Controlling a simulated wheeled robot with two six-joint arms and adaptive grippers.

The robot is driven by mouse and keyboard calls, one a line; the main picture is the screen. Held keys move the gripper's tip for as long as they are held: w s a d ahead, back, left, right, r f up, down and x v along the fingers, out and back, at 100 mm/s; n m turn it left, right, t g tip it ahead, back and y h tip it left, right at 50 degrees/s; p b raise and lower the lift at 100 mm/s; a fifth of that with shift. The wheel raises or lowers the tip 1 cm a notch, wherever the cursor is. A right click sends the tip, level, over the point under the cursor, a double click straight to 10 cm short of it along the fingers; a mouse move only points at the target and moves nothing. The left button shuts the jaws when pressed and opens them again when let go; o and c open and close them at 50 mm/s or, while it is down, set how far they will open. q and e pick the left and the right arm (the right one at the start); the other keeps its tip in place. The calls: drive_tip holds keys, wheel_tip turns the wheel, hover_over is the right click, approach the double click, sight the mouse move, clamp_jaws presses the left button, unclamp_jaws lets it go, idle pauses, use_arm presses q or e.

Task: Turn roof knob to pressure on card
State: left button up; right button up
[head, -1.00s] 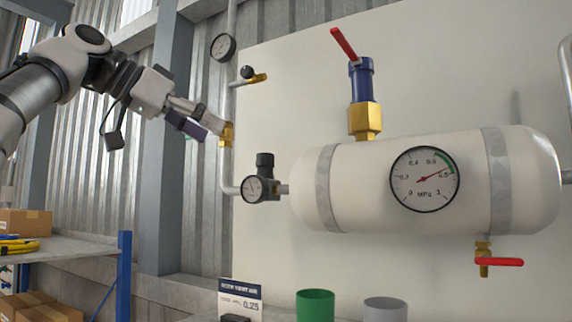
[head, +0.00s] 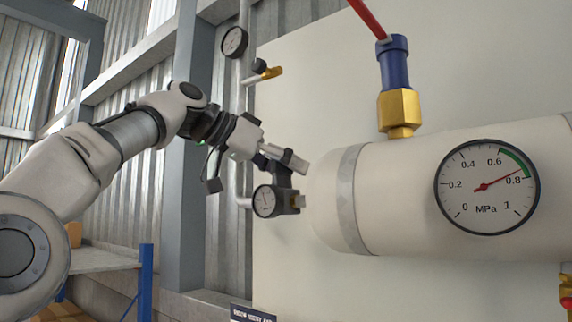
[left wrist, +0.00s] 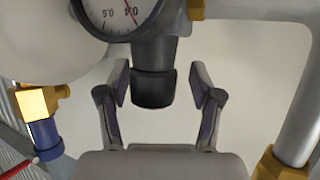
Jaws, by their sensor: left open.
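The pressure regulator's round gauge (head: 265,201) is on the pipe left of the white tank. The regulator's black knob (left wrist: 153,88) is between my left gripper's fingers in the left wrist view, with a gap on each side. My left gripper (head: 290,162) is open at the regulator and hides most of the knob in the head view. The regulator gauge (left wrist: 118,12) is upside down and cut off in the wrist view. Only the top of the dark card (head: 253,314) shows, and its value is out of frame. My right gripper is not in view.
The white tank (head: 400,190) carries a large gauge (head: 487,187) reading a little under 0.8 MPa. Another gauge (head: 234,42) and a brass valve (head: 268,74) are on the pipe above.

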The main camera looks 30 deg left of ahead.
use_arm(q)
drive_tip(key=shift+s+r, duration=0.1)
drive_tip(key=shift+s, duration=0.15)
drive_tip(key=shift+s+r, duration=0.15)
drive_tip(key=shift+s, duration=0.3)
drive_tip(key=c, duration=0.5)
drive_tip(key=shift+s+r, duration=0.1)
drive_tip(key=shift+s, duration=0.2)
drive_tip(key=c, duration=0.6)
drive_tip(key=shift+w+a, duration=0.1)
drive_tip(key=shift+a, duration=0.05)
drive_tip(key=shift+c, duration=0.2)
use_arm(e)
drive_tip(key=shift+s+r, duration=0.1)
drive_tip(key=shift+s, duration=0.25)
